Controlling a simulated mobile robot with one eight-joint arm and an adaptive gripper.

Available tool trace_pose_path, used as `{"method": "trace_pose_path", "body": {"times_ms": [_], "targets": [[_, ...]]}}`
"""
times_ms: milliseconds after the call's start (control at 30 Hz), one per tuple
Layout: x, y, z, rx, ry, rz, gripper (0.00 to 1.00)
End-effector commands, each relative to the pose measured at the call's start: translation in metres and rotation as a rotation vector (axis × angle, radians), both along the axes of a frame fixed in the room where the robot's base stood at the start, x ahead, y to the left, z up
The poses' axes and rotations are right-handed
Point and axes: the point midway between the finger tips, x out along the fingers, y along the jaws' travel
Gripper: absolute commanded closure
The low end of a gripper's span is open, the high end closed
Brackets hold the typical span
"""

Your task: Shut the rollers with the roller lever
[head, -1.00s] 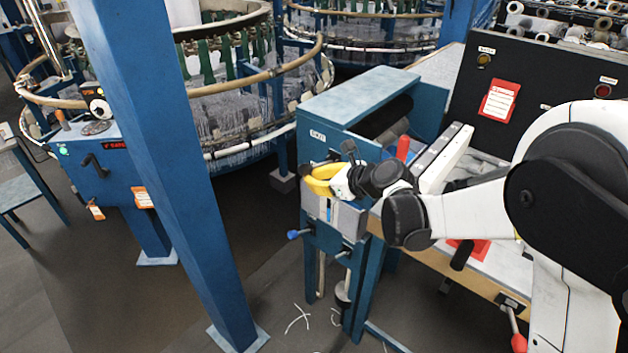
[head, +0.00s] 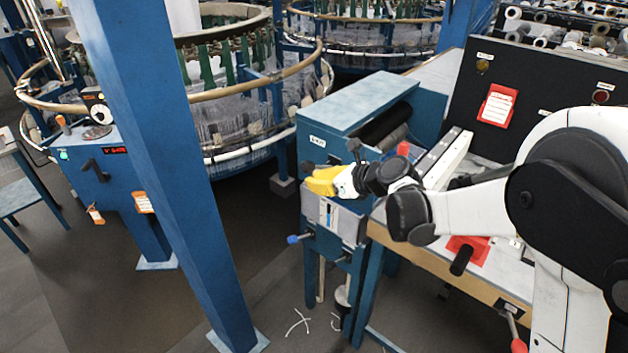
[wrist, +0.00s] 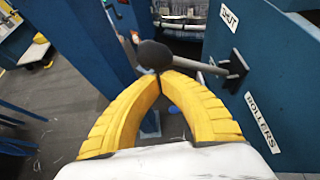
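The roller lever shows in the wrist view as a black ball knob (wrist: 153,55) on a grey rod that runs right to a black square pivot plate on the blue machine side. A label SHUT (wrist: 229,18) is above the pivot and a label ROLLERS (wrist: 262,122) below it. In the head view the knob (head: 308,166) sits at the left end of my yellow fingers. My gripper (wrist: 158,73) has its two fingertips together right at the knob's near lower edge, with nothing visible between them. I cannot tell whether they touch the knob. The dark rollers (head: 388,127) are under the blue cover.
A second black-knobbed lever (head: 353,146) stands close behind my gripper. A blue post (head: 180,180) stands to the left. A wooden-edged table (head: 440,268) is at the right, and circular looms (head: 245,90) stand behind. The floor between post and machine is mostly open.

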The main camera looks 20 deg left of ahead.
Motion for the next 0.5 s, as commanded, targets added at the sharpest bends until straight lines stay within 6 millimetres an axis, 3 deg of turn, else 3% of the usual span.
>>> {"method": "trace_pose_path", "body": {"times_ms": [233, 300, 500], "targets": [[0.008, -0.015, -0.047, 0.0, 0.0, -0.002, 1.0], [0.0, -0.031, -0.023, 0.0, 0.001, -0.004, 1.0], [-0.017, -0.066, -0.001, 0.0, 0.0, -0.004, 1.0]]}}
